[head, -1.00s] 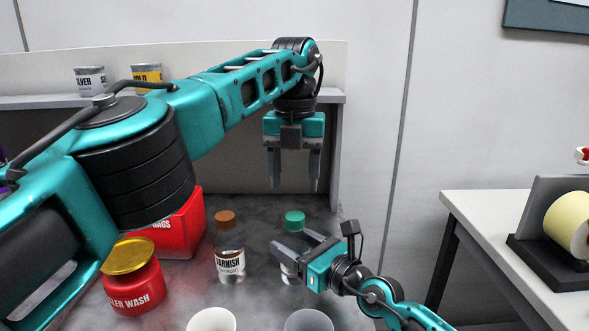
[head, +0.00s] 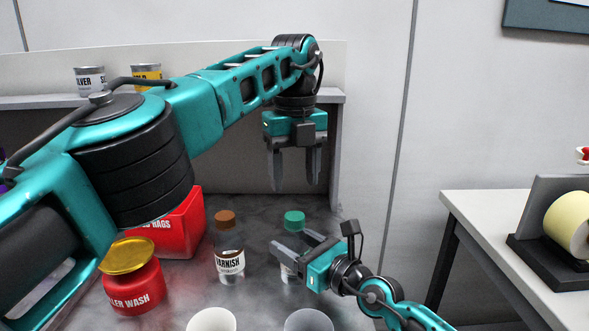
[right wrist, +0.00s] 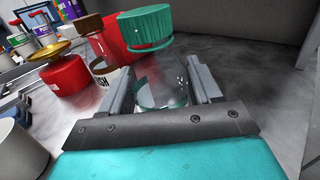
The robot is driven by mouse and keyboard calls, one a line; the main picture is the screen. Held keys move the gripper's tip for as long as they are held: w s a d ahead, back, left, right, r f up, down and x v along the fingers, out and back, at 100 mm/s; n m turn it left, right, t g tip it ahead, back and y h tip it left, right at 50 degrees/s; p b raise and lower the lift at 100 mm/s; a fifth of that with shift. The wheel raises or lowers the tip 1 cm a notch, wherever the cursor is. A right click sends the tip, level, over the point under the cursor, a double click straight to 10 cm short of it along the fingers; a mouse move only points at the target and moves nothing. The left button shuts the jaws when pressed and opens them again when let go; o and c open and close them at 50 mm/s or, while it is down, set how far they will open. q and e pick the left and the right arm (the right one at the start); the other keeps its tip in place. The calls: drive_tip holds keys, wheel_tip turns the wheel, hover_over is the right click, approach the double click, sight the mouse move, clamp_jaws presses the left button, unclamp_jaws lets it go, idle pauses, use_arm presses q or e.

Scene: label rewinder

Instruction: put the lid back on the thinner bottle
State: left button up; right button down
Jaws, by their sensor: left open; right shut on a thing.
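The clear bottle with a green lid (head: 294,217) stands on the dark bench; its label is mostly hidden, so I cannot read it. The lid sits at the top of the bottle, and I cannot tell how tight it is. My right gripper (head: 292,256) is shut around the bottle's body. The right wrist view shows the clear glass (right wrist: 162,92) between the fingers, with the green lid (right wrist: 146,27) above. My left gripper (head: 294,182) is open and empty, pointing down above the lid and apart from it.
A varnish bottle (head: 229,261) with a brown cap stands close left. A red rags box (head: 177,235) and a red wash jar (head: 134,290) are farther left. Two cups (head: 211,321) (head: 309,321) stand in front. A shelf with cans (head: 90,81) is behind.

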sight(295, 215)
use_arm(q)
wheel_tip(295, 215, down, 8)
drive_tip(key=shift+r, duration=0.25)
drive_tip(key=shift+c, duration=0.3)
drive_tip(key=c, duration=1)
drive_tip(key=m, duration=0.7)
drive_tip(key=shift+m, duration=0.4)
drive_tip(key=m, duration=0.7)
drive_tip(key=o, duration=1.2)
